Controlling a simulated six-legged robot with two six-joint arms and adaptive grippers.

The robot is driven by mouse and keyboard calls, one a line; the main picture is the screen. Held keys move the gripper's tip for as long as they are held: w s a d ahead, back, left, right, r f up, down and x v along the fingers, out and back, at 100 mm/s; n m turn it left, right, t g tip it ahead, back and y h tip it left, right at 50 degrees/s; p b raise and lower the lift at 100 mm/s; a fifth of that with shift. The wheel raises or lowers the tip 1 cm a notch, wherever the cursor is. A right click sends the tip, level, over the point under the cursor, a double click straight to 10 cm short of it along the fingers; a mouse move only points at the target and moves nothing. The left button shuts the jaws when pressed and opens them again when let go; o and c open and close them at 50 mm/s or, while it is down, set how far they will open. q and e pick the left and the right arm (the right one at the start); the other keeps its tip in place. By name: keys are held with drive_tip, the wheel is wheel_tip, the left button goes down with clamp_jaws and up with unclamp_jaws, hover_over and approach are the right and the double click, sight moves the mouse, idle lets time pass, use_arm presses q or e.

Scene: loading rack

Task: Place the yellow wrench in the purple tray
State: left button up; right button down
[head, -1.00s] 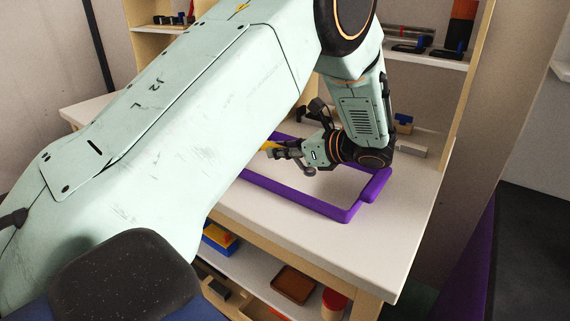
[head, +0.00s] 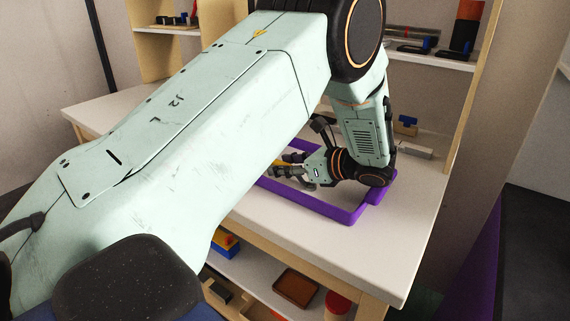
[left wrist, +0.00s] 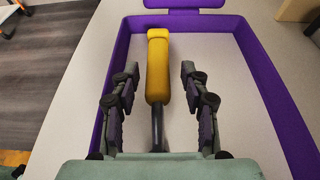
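The purple tray (head: 338,211) lies on the white worktop, and its rim also shows in the left wrist view (left wrist: 262,62). The yellow wrench (left wrist: 158,68) has a yellow handle and a dark shaft. In the left wrist view it lies within the tray's rim, handle pointing away, and its far end is hidden under my gripper. Only a bit of yellow shows in the head view. My left gripper (head: 282,165) is low over the tray. Its fingers (left wrist: 157,82) are open on either side of the handle, with gaps on both sides. My right gripper is not in view.
The white worktop (head: 395,220) has free room right of the tray. A grey block (head: 415,152) and a blue item (head: 407,119) stand behind it. Shelves with items rise at the back. A lower shelf holds a brown tray (head: 295,287) and a red-topped container (head: 337,303).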

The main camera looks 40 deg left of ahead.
use_arm(q)
drive_tip(key=shift+s+a, duration=0.1)
drive_tip(key=shift+r, duration=0.3)
drive_tip(key=p+v, duration=0.1)
drive_tip(key=v, duration=1.1)
drive_tip(key=shift+f+p, duration=0.1)
drive_tip(key=shift+p, duration=0.3)
